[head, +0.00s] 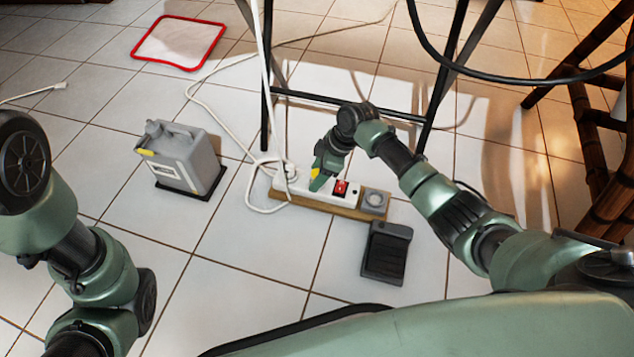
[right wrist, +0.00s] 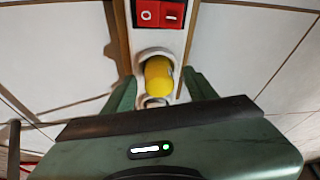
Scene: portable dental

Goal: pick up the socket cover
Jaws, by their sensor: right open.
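A yellow, rounded cap, which looks like the socket cover (right wrist: 159,80), sits at a round socket of the white power strip (right wrist: 208,45) in the right wrist view. My right gripper (head: 318,182) is open, with one green finger on each side of the cap; I cannot tell whether they touch it. In the head view, a small bit of yellow shows at the gripper's tip over the power strip (head: 289,186). My left gripper is out of view; only left arm links show.
The strip lies on a wooden board (head: 335,209) with a red switch (head: 341,187) and a grey round-topped block (head: 374,201). A black pedal (head: 386,251) is in front, a grey canister (head: 183,160) left. A white cable and dark stand legs are close behind.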

